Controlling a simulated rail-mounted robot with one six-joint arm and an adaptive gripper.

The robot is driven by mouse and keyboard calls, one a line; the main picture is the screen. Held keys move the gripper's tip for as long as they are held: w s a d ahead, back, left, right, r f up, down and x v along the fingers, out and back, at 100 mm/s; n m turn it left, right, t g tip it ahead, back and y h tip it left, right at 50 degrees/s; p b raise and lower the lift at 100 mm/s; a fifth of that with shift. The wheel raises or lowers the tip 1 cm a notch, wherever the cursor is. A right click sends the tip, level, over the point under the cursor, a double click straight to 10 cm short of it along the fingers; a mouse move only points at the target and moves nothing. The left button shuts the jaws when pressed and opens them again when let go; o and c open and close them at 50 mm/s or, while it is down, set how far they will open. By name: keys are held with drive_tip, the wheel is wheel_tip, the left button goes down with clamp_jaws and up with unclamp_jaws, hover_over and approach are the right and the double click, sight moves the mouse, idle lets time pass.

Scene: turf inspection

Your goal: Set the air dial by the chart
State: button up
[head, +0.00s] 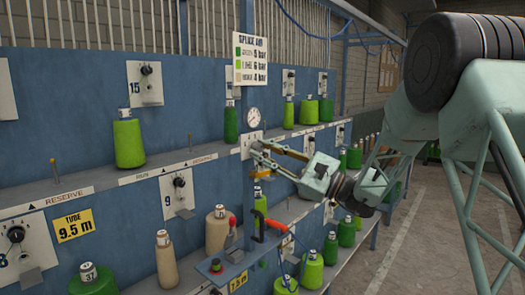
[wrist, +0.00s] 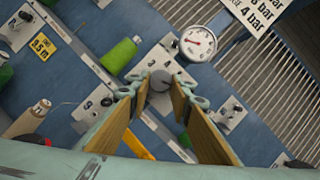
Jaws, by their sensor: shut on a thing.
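The air dial (wrist: 160,82) is a grey round knob on a pale plate, seen between my fingertips in the wrist view. My gripper (head: 257,158) is shut on it, with one finger (wrist: 140,84) at each side. In the head view the fingers hide the knob; the top of its numbered plate (head: 252,138) shows. The round white gauge (head: 253,117) is above the plate; it also shows in the wrist view (wrist: 199,42) with a red needle, too small to read. The chart (head: 250,60) hangs above, headed splice air, with colour-marked rows of 5, 6 and 4 bar.
A blue frame carries shelves with green cones (head: 129,140) and cream cones (head: 217,230). Other numbered plates with knobs (head: 178,190) line it. A small bracket shelf (head: 225,266) with a red-handled tool juts out below my gripper. The aisle floor (head: 400,230) is clear.

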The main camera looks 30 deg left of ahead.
idle(0.4)
drive_tip(key=o, duration=0.8)
drive_tip(key=shift+o, duration=0.2)
drive_tip(key=shift+d, duration=0.15)
drive_tip(key=v, duration=1.1)
drive_tip(key=shift+d+f, duration=0.15)
drive_tip(key=shift+d, duration=0.15)
drive_tip(key=shift+s, duration=0.1)
